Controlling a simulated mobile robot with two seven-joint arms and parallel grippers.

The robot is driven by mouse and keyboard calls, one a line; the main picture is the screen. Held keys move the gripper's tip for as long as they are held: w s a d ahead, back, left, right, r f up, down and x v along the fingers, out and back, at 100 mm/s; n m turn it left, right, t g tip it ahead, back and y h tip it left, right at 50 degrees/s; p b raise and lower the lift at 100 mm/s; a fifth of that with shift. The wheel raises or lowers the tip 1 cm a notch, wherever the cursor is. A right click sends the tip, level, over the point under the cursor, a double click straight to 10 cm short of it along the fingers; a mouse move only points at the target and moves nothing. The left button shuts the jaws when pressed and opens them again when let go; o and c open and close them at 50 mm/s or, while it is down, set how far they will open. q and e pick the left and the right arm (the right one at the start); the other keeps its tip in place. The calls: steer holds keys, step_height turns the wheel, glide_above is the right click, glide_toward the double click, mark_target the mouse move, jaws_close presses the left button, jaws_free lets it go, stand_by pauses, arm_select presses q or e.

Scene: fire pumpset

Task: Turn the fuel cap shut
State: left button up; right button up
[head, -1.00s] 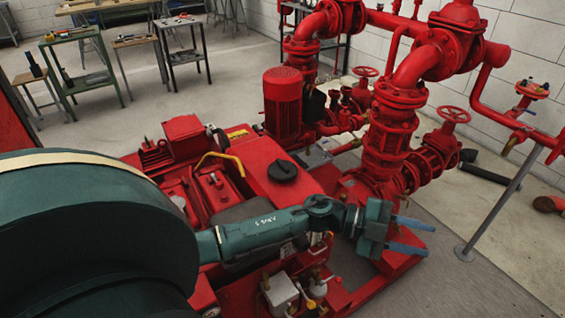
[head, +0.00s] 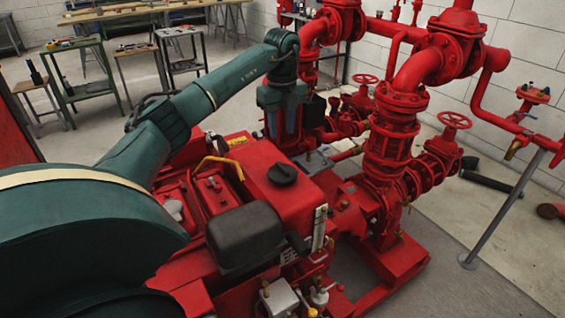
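The fuel cap (head: 282,173) is a round black cap with a raised grip, seated on top of the red fuel tank (head: 258,160) in the middle of the head view. My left gripper (head: 282,134) points down, above the cap in the picture and in front of the red vertical motor. Its two blue-grey fingers are apart with nothing between them. It does not touch the cap, and the cap is in plain sight. How far the fingertips are from the tank in depth is hard to tell. My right gripper is not in view.
A yellow handle (head: 222,162) rises left of the tank, and a black muffler-like box (head: 244,237) sits in front of it. Large red pipes and valves (head: 395,130) stand close on the right. Tool tables (head: 88,75) stand far behind. The grey floor lower right is clear.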

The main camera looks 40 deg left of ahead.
mark_target(282, 167)
arm_select(q)
step_height(282, 167, down, 11)
steer(key=shift+f, duration=0.15)
steer(key=shift+c, duration=0.3)
jaws_close()
